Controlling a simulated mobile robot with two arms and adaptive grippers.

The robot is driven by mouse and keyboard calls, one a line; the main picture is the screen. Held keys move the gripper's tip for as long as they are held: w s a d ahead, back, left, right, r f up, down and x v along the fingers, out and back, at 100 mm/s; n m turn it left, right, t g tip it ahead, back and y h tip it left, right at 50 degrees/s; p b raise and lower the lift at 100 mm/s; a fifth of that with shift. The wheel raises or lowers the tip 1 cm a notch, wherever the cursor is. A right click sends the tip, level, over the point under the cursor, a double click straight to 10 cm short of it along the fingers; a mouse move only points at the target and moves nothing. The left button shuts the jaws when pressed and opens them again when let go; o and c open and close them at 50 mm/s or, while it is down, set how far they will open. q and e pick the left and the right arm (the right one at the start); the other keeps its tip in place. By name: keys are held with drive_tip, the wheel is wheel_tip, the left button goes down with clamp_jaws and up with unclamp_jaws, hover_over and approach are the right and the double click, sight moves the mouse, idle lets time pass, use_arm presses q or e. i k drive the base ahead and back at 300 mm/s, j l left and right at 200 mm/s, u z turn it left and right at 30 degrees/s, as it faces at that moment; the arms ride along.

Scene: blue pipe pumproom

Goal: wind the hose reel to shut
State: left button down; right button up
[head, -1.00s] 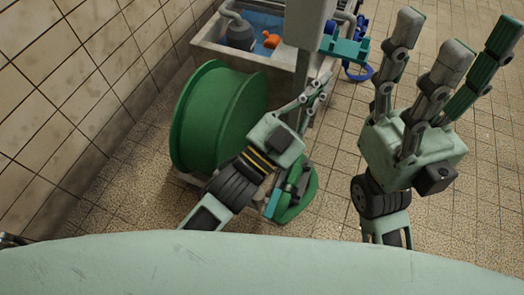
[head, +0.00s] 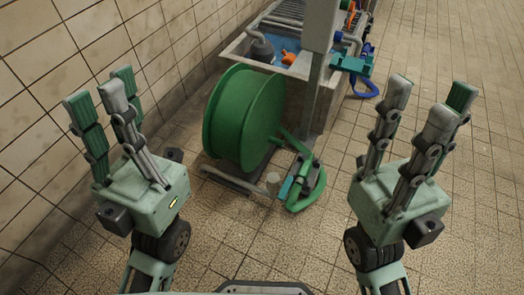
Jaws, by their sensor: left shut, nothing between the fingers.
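The hose reel (head: 245,115) is a large green drum standing on a low grey frame on the tiled floor, near the left wall. At its lower right lies a green looped piece (head: 312,188) with teal and dark parts; I cannot tell exactly how it joins the reel. My right gripper (head: 428,100) is raised right of the reel, fingers spread, open and empty.
A basin (head: 272,52) with blue inside, a grey pump and an orange part stands behind the reel. A grey post (head: 318,70) rises beside it. A teal and blue fitting (head: 353,65) is at the back. Floor on the right is clear.

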sight(243, 114)
drive_tip(key=l+u, duration=0.1)
drive_tip(key=u, duration=0.3)
drive_tip(key=i+l+u, duration=0.1)
drive_tip(key=u, duration=0.35)
drive_tip(key=l+u, duration=0.2)
drive_tip(key=u, duration=0.2)
drive_tip(key=l+u, duration=0.15)
drive_tip(key=u, duration=0.25)
drive_tip(key=l, duration=1.55)
drive_tip(key=k+l, duration=0.15)
drive_tip(key=l, duration=1.45)
